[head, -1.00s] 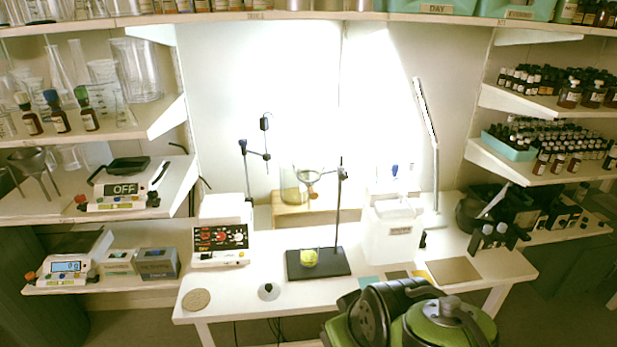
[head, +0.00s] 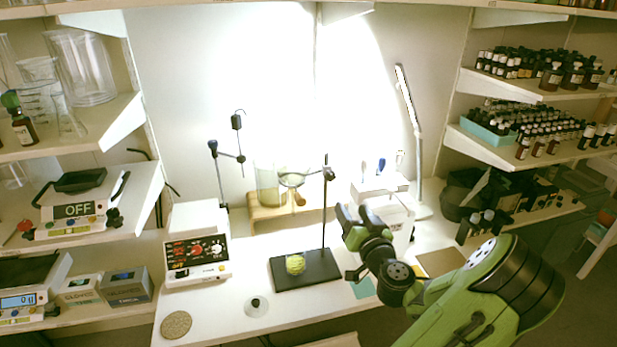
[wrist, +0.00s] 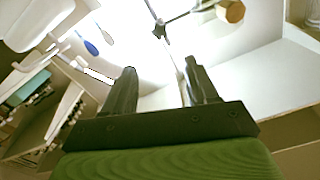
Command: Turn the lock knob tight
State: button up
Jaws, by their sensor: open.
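A dark stand rod (head: 324,215) rises from a black base plate (head: 318,270) on the white table. A small dark clamp (head: 328,173) sits near its top, with an arm towards a glass ring (head: 292,180). The clamp also shows in the wrist view (wrist: 159,31), beyond my fingertips. I cannot clearly make out which part is the lock knob. A brown faceted knob (wrist: 230,11) shows at the top of the wrist view. My gripper (head: 350,222) is open and empty, right of the rod in the head view. Its two dark fingers (wrist: 161,78) are apart.
A yellow-green ball (head: 295,264) rests on the base plate. A control box (head: 196,255) stands left, a second clamp stand (head: 219,180) behind it. A white box (head: 398,212) stands behind my gripper. Shelves of bottles (head: 540,140) are at right.

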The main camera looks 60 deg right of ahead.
aim_at(332, 177)
jog(key=p+x, duration=0.4)
jog(key=x, duration=1.1)
jog(key=shift+p, duration=0.35)
jog(key=shift+s, duration=0.1)
jog(key=c, duration=1.1)
